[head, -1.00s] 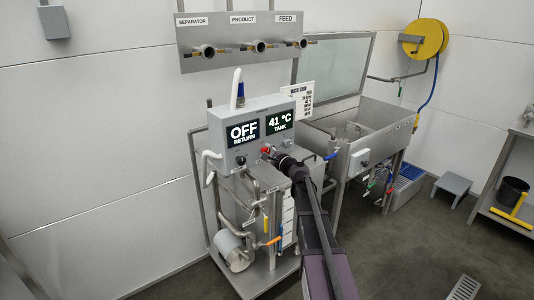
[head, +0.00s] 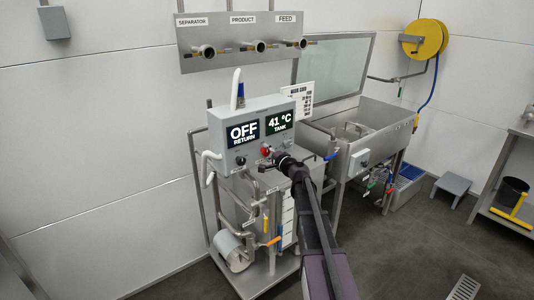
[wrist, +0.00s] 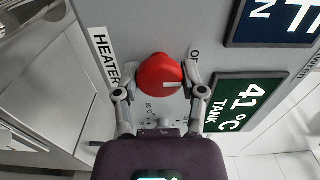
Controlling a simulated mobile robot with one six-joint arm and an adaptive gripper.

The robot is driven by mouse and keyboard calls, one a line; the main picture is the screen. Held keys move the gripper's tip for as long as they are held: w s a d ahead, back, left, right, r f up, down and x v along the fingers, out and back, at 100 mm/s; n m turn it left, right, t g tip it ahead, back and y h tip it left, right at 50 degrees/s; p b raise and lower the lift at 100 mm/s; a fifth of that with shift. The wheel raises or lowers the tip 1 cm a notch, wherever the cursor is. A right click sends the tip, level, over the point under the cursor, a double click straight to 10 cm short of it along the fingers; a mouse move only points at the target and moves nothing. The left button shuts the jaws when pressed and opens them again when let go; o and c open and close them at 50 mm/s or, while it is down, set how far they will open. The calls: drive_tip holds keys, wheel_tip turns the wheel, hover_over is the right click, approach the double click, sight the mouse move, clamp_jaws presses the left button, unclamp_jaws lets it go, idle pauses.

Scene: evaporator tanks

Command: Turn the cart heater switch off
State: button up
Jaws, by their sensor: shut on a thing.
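The heater switch is a red round knob (wrist: 158,72) on the grey control box of the cart (head: 262,108). A white mark shows on the knob's right side in the wrist view. A "HEATER" label (wrist: 106,58) is left of the knob. In the head view the red knob (head: 265,151) shows just left of my gripper (head: 269,159).
The box's displays read "OFF RETURN" (head: 243,133) and "41 °C TANK" (head: 280,122). A black knob (head: 241,160) is left of the red one. Pipes and a pump (head: 233,252) are below. A steel tank (head: 350,135) stands to the right. The floor at front left is clear.

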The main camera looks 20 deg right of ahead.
drive_tip(key=shift+w, duration=0.1)
drive_tip(key=o, duration=1.1)
drive_tip(key=shift+o, duration=0.2)
drive_tip(key=shift+s, duration=0.2)
drive_tip(key=v, duration=1.1)
drive_tip(key=shift+s+d, duration=0.15)
drive_tip(key=shift+s, duration=0.25)
